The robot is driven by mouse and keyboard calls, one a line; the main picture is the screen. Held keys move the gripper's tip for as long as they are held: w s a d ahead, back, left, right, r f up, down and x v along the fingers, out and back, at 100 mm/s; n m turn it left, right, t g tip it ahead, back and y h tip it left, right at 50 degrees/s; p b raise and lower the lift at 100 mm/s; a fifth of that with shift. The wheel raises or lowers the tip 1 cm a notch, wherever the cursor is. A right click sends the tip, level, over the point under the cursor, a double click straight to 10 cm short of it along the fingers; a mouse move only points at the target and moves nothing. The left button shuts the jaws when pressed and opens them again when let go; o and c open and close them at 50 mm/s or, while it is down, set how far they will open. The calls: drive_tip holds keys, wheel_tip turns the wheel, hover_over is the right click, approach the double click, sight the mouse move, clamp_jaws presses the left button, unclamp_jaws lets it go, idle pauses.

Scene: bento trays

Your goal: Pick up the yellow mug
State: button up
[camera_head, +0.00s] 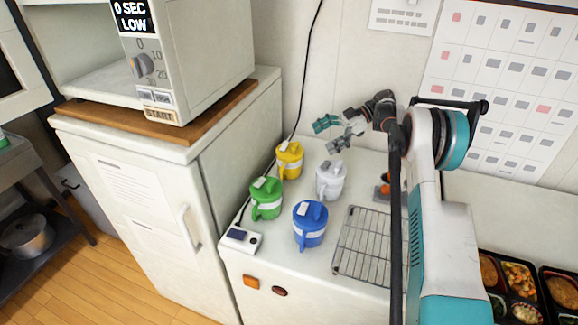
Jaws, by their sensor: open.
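The yellow mug (290,160) stands upright at the back left of the white counter, near the wall. It has a lid and a pale label. My gripper (325,137) is open and empty, up and to the right of the yellow mug and apart from it. A white mug (330,180) stands just right of the yellow one. A green mug (266,198) stands in front and to the left. A blue mug (310,223) stands nearest the counter's front.
A wire rack (365,245) lies right of the blue mug. A small white device (241,239) sits at the front left corner. A black cord (305,75) hangs behind the yellow mug. A tall white cabinet (140,190) borders the counter's left. Food trays (520,285) are at right.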

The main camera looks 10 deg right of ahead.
sight(289, 159)
drive_tip(key=shift+n, duration=0.3)
drive_tip(key=x, duration=0.2)
drive_tip(key=f+b+x, duration=0.1)
drive_tip(key=x, duration=0.2)
drive_tip(key=b+x, duration=0.1)
drive_tip(key=x, duration=0.1)
drive_tip(key=shift+s+f, duration=0.15)
drive_tip(key=shift+f, duration=0.2)
drive_tip(key=shift+r+b+x, duration=0.15)
drive_tip(key=shift+b+x, duration=0.45)
drive_tip(key=shift+x, duration=0.9)
drive_tip(key=shift+r+b+x, duration=0.15)
drive_tip(key=shift+b+x, duration=0.4)
drive_tip(key=shift+x, duration=0.95)
drive_tip(key=shift+s+a+r, duration=0.1)
drive_tip(key=shift+s, duration=0.1)
drive_tip(key=c, duration=1.6)
